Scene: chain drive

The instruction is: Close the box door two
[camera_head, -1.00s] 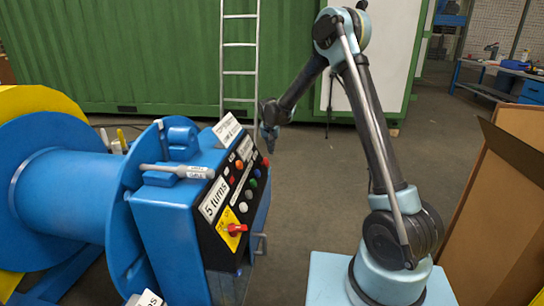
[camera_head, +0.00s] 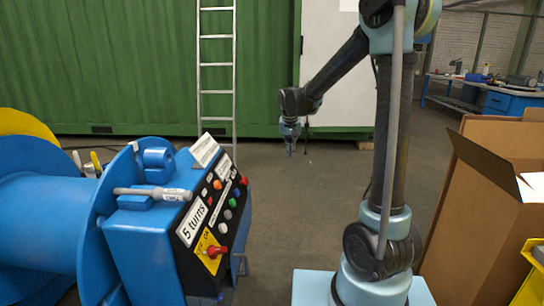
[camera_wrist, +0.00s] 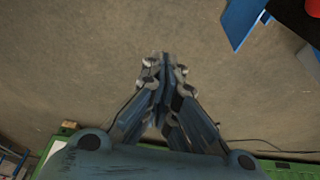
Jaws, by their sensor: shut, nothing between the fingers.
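I cannot tell for certain which part is box door two. A cardboard box (camera_head: 480,220) stands open at the right, with a raised brown flap (camera_head: 490,162) leaning outward at its top. A blue control box (camera_head: 145,235) stands at the left, and a small handle shows low on its right side. In the wrist view a blue panel (camera_wrist: 240,22) sticks out at the top right; it may be a door of that box. My gripper (camera_head: 291,150) hangs in free air, fingers down, right of the control box. Its fingers (camera_wrist: 164,62) are together and empty, apart from the panel.
A blue cable reel (camera_head: 45,235) adjoins the control box. A green container (camera_head: 90,60) with a ladder (camera_head: 216,75) against it is behind. A yellow object (camera_head: 532,270) is at the lower right. Grey floor (camera_head: 285,215) is clear between the control box and my arm.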

